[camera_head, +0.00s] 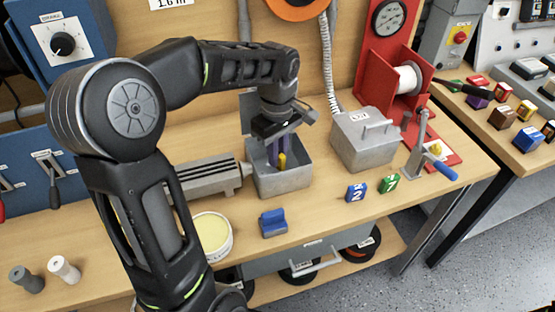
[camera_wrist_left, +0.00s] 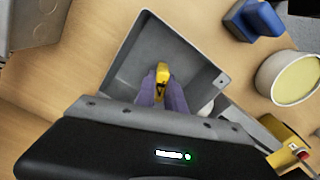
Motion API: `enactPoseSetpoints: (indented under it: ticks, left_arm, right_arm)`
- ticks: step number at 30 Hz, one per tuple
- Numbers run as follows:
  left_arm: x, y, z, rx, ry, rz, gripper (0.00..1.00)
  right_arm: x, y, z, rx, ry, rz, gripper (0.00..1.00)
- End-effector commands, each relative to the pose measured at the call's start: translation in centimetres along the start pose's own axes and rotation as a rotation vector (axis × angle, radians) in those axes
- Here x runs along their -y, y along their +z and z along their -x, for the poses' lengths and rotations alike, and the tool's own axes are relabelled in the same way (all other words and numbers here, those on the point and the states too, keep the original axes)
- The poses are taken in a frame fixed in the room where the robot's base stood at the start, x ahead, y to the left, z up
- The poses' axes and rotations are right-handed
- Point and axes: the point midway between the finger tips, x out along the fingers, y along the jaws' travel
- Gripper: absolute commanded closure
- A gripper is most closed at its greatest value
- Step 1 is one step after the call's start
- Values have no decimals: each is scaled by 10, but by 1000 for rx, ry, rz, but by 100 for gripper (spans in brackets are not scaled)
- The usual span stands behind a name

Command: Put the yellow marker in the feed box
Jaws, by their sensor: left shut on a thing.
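The yellow marker (camera_head: 282,161) is held between the purplish fingers of my left gripper (camera_head: 276,157). The gripper is shut on it and points down into the open grey box (camera_head: 288,184), which I take for the feed box. In the left wrist view the marker (camera_wrist_left: 162,72) shows at the fingertips (camera_wrist_left: 161,88), with the box's grey wall (camera_wrist_left: 195,54) around it. I cannot tell whether the marker touches the box floor. My right gripper is not in view.
A grey lidded box with a handle (camera_head: 364,140) stands to the right. A ribbed grey unit (camera_head: 200,177) is on the left. A blue block (camera_head: 272,222), a round tub (camera_head: 212,236) and blue and green numbered cubes (camera_head: 356,191) lie in front.

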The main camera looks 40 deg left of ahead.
Motion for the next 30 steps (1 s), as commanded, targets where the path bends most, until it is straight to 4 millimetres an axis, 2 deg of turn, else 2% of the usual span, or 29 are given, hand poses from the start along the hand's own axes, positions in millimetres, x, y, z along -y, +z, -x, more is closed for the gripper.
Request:
enactPoseSetpoints:
  ticks: [1, 4, 17, 18, 25, 30]
  left_arm:
    - [0, 0, -9, 1, -3, 0, 100]
    - [0, 0, -20, 1, -2, -1, 100]
    - [0, 0, -27, 0, 0, -1, 100]
    - [0, 0, -25, 0, 0, -1, 83]
    - [0, 0, -25, 0, 0, -1, 64]
    - [0, 0, -25, 0, 0, -1, 64]
  right_arm:
    - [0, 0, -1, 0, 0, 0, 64]
    - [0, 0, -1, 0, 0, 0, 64]
    - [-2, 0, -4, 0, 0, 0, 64]
    - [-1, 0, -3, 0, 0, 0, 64]
    - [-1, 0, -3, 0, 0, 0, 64]
    - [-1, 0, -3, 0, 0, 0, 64]
